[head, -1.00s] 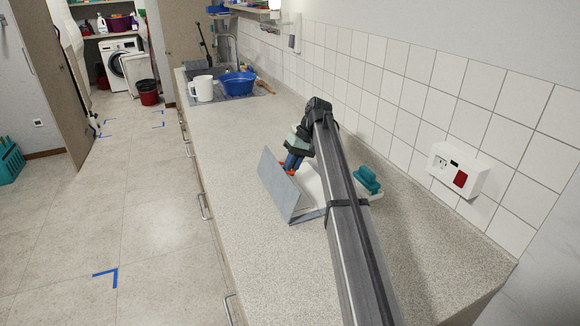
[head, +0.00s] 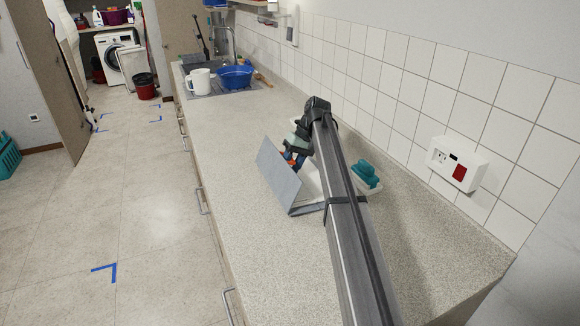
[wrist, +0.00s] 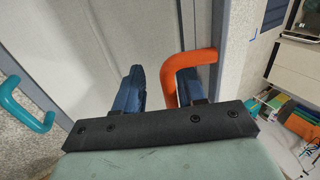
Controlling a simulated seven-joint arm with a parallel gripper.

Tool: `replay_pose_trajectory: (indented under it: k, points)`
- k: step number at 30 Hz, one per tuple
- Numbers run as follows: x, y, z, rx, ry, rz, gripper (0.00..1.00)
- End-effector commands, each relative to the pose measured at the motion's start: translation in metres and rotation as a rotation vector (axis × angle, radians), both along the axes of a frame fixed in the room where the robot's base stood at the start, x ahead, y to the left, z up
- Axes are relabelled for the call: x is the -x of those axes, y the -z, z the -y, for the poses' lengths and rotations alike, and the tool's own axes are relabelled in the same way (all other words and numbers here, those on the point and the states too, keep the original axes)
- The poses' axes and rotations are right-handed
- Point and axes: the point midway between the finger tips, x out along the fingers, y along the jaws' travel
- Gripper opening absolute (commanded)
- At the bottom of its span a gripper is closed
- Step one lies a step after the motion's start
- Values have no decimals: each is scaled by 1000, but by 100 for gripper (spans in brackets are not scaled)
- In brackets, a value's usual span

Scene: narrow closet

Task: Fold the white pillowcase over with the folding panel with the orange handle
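The grey folding panel (head: 280,178) stands tilted up from the worktop in the head view. Its orange handle (wrist: 200,62) shows large in the wrist view; in the head view it is mostly hidden behind the panel. My gripper (wrist: 158,88) has its blue fingers apart, with a bar of the handle between them, close to the right finger. A gap shows between this bar and the left finger. The white pillowcase (head: 311,183) lies behind the panel, partly hidden by my arm. In the wrist view pale cloth (wrist: 130,35) shows beyond the fingers.
A tiled wall with a socket box (head: 454,164) bounds the worktop (head: 245,215) at right.

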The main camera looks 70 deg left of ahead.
Motion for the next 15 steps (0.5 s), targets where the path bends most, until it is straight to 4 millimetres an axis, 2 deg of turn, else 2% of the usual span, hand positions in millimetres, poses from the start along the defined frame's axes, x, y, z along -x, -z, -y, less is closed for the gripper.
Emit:
replay_pose_trajectory:
  k: [8,15]
  points:
    - [-6,-11,-1,-1,2,1,37]
    - [-26,-49,-2,-2,2,2,37]
